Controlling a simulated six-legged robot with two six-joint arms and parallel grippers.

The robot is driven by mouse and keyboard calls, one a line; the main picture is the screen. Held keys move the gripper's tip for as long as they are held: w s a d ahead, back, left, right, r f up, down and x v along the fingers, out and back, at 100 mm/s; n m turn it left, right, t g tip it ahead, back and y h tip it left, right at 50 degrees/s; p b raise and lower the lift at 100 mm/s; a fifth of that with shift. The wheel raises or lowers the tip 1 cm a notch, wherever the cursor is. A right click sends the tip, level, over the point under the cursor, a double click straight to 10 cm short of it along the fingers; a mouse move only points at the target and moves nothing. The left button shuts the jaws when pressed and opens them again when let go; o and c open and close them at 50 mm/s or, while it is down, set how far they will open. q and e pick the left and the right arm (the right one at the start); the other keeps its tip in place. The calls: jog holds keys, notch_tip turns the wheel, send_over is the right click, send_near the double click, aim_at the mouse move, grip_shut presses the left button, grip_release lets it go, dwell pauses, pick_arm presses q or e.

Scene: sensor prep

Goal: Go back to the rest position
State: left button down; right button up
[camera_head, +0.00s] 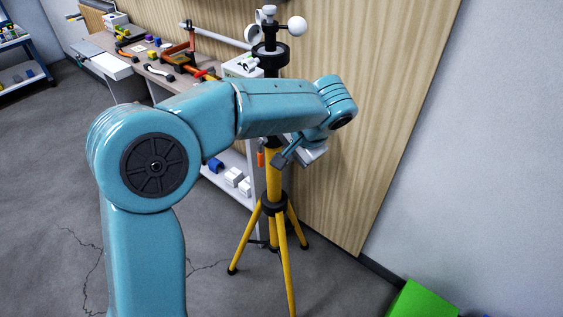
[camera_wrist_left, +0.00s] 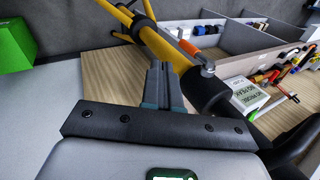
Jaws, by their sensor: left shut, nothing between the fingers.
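My left arm rises from the lower left in the head view and bends over to the right. Its gripper (camera_head: 279,160) hangs down in front of the yellow tripod (camera_head: 274,184), partly hidden by the wrist. In the left wrist view the two grey fingers (camera_wrist_left: 161,72) are together with nothing between them. My right gripper is in neither view.
The tripod carries a wind sensor (camera_head: 270,48) on top. A workbench (camera_head: 142,66) with tools stands behind my arm, along a wooden panel (camera_head: 385,110). A green box (camera_head: 424,300) sits at the lower right. A white labelled box (camera_wrist_left: 247,98) lies near the tripod's black collar. Floor at left is clear.

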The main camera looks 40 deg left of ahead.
pick_arm(q)
jog(key=s+d+f+m+g+h+p, duration=0.1)
jog(key=s+d+f+h, duration=0.15)
jog(key=d+f, duration=0.5)
jog(key=s+d+f+g+h, duration=0.1)
jog(key=s+d+f+h, duration=0.2)
jog(key=f, duration=0.8)
jog(key=s+d+f+n+h, duration=0.2)
jog(key=s+d+f, duration=0.1)
jog(key=s+f, duration=0.4)
jog(key=s+d+f+n+t+h+p, duration=0.1)
jog(key=s+d+f+n, duration=0.1)
jog(key=s+f, duration=0.5)
jog(key=shift+s+d+f+n+h, duration=0.3)
jog(key=shift+d+f+n+h, duration=0.1)
jog(key=shift+n, duration=0.3)
